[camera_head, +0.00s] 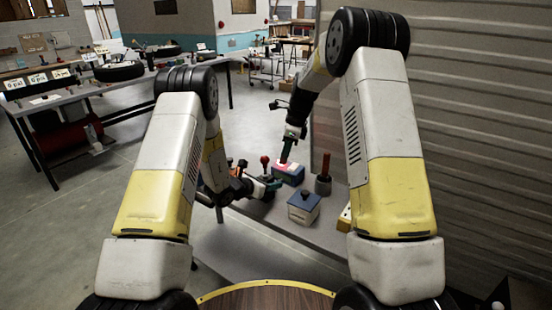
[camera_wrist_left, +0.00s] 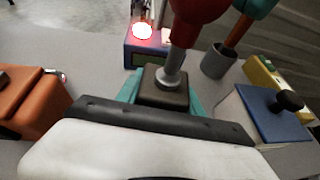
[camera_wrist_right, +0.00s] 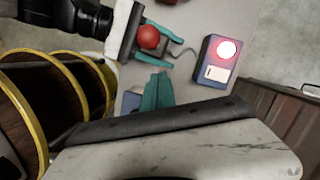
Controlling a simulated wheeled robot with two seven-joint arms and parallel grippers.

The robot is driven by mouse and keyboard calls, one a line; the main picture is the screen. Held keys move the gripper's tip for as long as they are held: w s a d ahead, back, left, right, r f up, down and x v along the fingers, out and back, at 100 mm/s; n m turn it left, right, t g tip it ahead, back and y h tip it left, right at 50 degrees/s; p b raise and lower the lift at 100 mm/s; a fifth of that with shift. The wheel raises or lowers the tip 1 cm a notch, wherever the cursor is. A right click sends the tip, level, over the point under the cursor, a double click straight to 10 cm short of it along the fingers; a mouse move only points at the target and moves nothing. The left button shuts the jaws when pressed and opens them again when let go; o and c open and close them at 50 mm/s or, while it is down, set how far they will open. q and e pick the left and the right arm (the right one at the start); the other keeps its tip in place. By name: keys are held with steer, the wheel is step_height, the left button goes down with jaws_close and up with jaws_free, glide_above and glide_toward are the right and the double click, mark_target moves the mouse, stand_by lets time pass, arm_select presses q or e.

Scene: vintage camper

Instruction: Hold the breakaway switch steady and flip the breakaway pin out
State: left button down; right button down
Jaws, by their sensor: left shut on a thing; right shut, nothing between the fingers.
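The breakaway switch is a small dark box (camera_wrist_left: 163,88) with a metal stem and a red ball knob (camera_wrist_left: 195,22) standing up from its top. My left gripper (camera_head: 270,184) is shut on the box, with a teal finger on each side. The red knob (camera_head: 264,160) also shows above it in the head view, and from above in the right wrist view (camera_wrist_right: 149,37). My right gripper (camera_head: 285,154) is shut and empty, pointing down beyond the switch. In the right wrist view its teal fingers (camera_wrist_right: 157,91) are together, apart from the knob.
A blue box with a glowing red lamp (camera_wrist_right: 215,72) stands beyond the switch; a cable runs towards it. A grey cup (camera_head: 323,187) with a red stick, a blue-lidded box (camera_head: 302,213) and a yellow block (camera_head: 344,219) stand to the right. A corrugated wall (camera_head: 470,120) bounds the right.

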arm_select(q)
steer(key=shift+a, duration=0.1)
arm_select(e)
steer(key=v, duration=0.7)
steer(key=shift+r, duration=0.35)
steer(key=shift+s, duration=0.1)
arm_select(q)
steer(key=c, duration=0.7)
jaws_free()
